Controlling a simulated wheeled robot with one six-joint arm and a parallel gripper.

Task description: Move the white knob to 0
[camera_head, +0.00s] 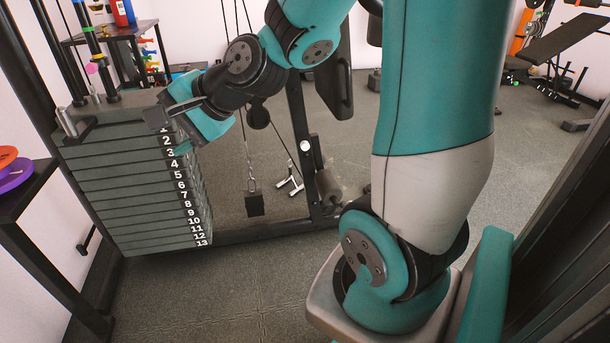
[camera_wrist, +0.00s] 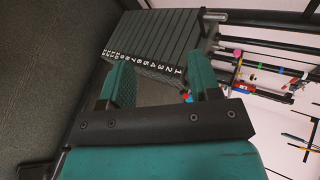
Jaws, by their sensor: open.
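The weight stack (camera_head: 125,200) stands at the left, its dark plates numbered from 1 at the top to 13 at the bottom. It also shows in the wrist view (camera_wrist: 152,42), with the numbers running across the picture. My gripper (camera_head: 172,132) is open at the numbered face, near the upper plates. In the wrist view my gripper (camera_wrist: 160,72) has its two teal fingers spread before the numbers. A round white knob-like piece (camera_head: 305,145) sits on a machine post.
A black-topped table (camera_head: 28,190) with orange and purple discs stands at the left edge. A cable with a dark block (camera_head: 255,203) hangs right of the stack. A rack with bottles (camera_head: 120,12) is behind. The floor in front is clear.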

